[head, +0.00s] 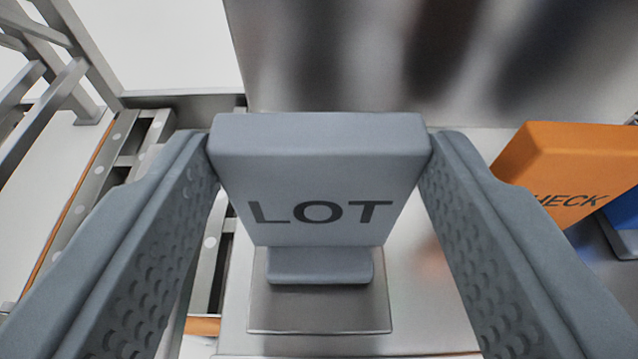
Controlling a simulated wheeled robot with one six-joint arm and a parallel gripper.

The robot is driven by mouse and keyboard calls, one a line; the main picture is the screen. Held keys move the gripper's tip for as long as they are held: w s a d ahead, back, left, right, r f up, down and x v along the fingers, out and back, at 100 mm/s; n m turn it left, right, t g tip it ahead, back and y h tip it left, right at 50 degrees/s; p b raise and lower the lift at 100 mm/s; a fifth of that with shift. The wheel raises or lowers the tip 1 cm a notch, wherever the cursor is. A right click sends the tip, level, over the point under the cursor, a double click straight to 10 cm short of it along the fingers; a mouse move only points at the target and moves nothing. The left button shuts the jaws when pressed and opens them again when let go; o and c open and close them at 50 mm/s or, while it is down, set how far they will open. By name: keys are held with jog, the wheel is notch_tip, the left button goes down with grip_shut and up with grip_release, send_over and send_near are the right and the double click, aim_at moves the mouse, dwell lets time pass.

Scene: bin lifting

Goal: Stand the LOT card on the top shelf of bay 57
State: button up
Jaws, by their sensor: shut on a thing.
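The LOT card (320,170) is a grey block with dark letters on its front and a small foot at its lower end. It is in the middle of the head view. My gripper (320,165) is shut on it, with one finger at each side edge near its top. The card looks upright, above or on a square metal plate (320,318); I cannot tell whether its foot touches the plate. No bay number or shelf of bay 57 can be made out.
An orange CHECK card (560,170) stands at the right, with a blue item (624,215) beside it. A shiny metal panel (430,60) rises behind the LOT card. A roller track (150,150) and metal rails (45,80) lie at the left.

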jog(key=shift+f, duration=0.3)
jog(key=o, duration=1.5)
jog(key=shift+c, duration=0.2)
jog(key=shift+s, duration=0.1)
jog(key=v, duration=1.7)
